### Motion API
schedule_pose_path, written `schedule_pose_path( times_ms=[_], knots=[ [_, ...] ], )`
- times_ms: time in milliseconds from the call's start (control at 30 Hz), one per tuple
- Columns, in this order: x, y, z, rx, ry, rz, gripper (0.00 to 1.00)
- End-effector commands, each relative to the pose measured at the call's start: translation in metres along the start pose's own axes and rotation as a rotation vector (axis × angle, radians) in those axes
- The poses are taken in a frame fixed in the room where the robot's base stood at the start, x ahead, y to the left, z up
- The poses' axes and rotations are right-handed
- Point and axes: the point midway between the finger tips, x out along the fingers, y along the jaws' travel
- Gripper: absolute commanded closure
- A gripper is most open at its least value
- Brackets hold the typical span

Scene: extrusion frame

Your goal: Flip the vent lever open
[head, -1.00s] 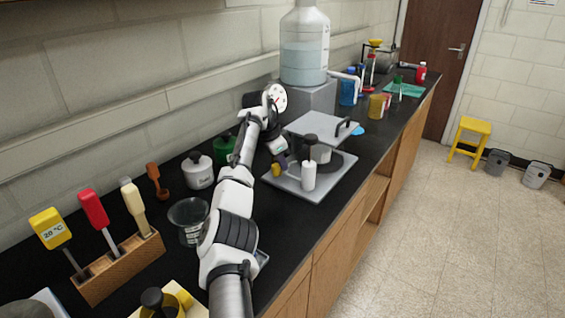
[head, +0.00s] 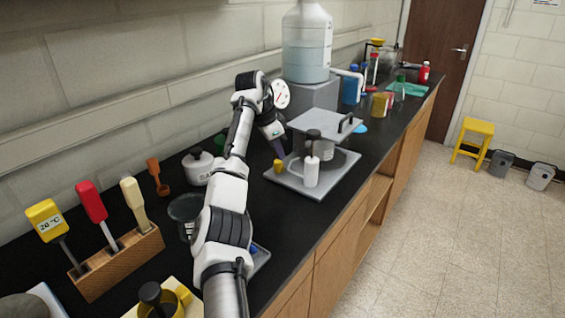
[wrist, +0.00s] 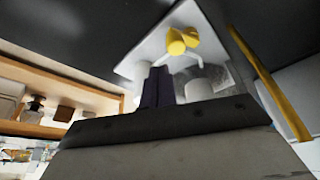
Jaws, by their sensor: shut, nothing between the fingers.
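The metal frame with its grey base plate (head: 318,190) and raised top plate (head: 322,122) stands on the black counter. A small yellow knob-like part (head: 278,167), which may be the vent lever, sits at the plate's left side. It also shows in the wrist view (wrist: 177,42), on a pale fitting; I cannot tell its lever position for sure. My gripper (head: 279,151) is above and beside the yellow part, pointing down. Its dark fingers (wrist: 158,86) are shut and empty, just short of the yellow part in the wrist view; contact is not evident.
A white cylinder (head: 311,172) and a dark-knobbed post stand on the base plate. A big liquid carboy (head: 305,50) stands on a grey block behind. A white lidded pot (head: 198,166) is left of my arm. The counter's front edge runs along the right.

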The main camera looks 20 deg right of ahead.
Motion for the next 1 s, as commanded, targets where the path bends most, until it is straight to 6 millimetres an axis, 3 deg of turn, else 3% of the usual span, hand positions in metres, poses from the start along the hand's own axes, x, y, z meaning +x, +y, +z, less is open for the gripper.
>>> schedule_pose_path(
  times_ms=[200,400,600,1000],
  knots=[
    [-0.052,0.000,0.000,0.000,0.001,-0.003,1.00],
    [-0.084,0.000,0.000,0.000,0.000,-0.001,1.00],
    [-0.095,0.000,0.000,0.000,-0.001,0.001,1.00],
    [-0.095,0.000,0.000,0.001,0.000,0.001,1.00]
  ],
)
